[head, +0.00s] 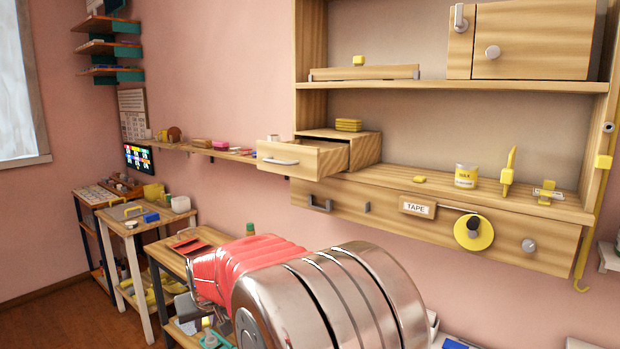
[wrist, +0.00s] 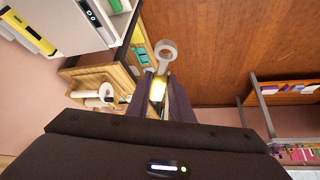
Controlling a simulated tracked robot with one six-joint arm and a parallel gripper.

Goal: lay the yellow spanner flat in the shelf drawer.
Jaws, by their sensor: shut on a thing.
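My gripper (wrist: 158,98) is shut on the yellow spanner (wrist: 158,88) in the wrist view. The spanner's yellow part is between the jaws, and its pale ring end (wrist: 167,50) sticks out beyond the fingertips. In the head view the spanner cannot be made out, and my own arm covers much of the lower middle. The shelf drawer (head: 287,160) is pulled out of a small wooden box (head: 362,148) at the left end of the wall shelf. It has a grey bar handle on its front. Its floor is hidden from this angle. My gripper is apart from it.
A yellow stack (head: 348,125) lies on the drawer box. A tape disc (head: 473,230) hangs below. Low tables (head: 136,224) stand at left. Wooden floor (wrist: 215,60) shows in the wrist view.

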